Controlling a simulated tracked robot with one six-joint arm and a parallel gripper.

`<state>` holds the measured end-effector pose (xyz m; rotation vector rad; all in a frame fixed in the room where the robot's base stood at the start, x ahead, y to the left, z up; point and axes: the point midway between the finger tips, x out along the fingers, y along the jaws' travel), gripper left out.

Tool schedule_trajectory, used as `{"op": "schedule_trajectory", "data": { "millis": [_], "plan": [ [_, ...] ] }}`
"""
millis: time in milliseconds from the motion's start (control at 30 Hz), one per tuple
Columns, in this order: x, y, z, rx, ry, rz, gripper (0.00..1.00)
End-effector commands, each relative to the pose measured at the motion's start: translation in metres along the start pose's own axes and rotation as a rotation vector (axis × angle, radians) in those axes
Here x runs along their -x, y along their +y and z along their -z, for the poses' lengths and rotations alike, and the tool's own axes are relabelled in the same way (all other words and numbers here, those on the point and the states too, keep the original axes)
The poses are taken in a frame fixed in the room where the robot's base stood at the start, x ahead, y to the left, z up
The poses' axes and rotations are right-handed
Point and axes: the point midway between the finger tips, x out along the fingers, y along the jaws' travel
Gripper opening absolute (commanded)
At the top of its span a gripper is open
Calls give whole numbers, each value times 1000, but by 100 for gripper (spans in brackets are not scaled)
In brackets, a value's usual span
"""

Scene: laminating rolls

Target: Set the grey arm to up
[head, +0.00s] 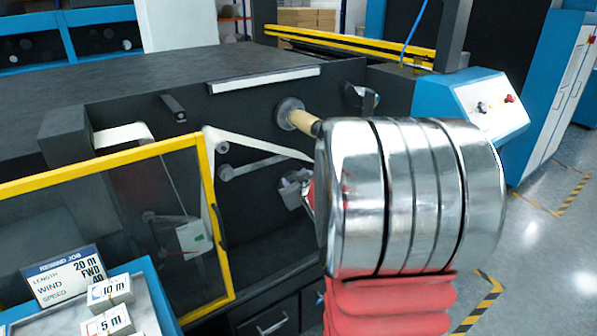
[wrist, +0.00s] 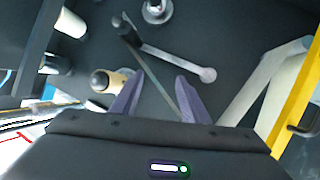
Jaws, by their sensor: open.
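The grey arm (wrist: 175,61) is a slim bar with a round end in the wrist view, lying slanted beyond my fingertips. What looks like the same bar (head: 256,166) shows in the head view on the dark machine face, nearly level, its right end partly hidden. My gripper (wrist: 157,90) is open, its two purple-grey fingers spread with nothing held between them. The grey arm is apart from the fingers in the picture; the depth gap cannot be told.
A tan-ended roller (wrist: 108,80) lies close to the left finger in the wrist view. A pale web (wrist: 262,85) and a yellow guard frame (wrist: 292,95) are at right. In the head view, the yellow-framed guard (head: 207,190) stands left and a rewind job sign (head: 65,275) at lower left.

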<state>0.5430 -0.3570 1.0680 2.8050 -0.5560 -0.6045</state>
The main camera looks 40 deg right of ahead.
Motion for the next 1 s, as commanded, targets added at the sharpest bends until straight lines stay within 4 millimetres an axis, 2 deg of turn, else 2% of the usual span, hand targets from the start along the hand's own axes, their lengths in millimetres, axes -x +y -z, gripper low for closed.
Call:
{"op": "schedule_trajectory", "data": {
  "millis": [33,200,433,733,833,1000],
  "plan": [
    [-8,11,-10,-2,13,-4,41],
    [-27,39,-31,-7,86,-2,41],
    [-42,74,-66,-26,188,10,41],
    [-42,111,-118,-72,323,33,41],
    [-39,117,-128,-84,357,40,41],
    [-36,121,-134,-92,382,44,41]
  ]
}}
